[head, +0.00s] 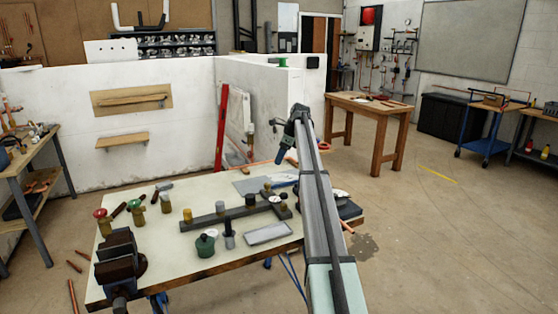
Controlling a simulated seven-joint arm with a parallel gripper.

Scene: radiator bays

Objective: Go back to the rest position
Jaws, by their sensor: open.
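My gripper (281,158) hangs at the far end of my arm, pointing down and a little left above the back right part of the workbench (165,257). It is small and dark in this view. Nothing shows in it, and it looks clear of the things on the bench. My arm reaches from the lower right and hides part of the bench's right side.
A dark vise (118,258) sits at the bench's front left. Brass valves, a green pot (205,245), a dark bar fixture (207,221) and a grey tray (268,233) stand on the bench. White partition walls (180,120) rise behind; a wooden table (372,116) stands further back.

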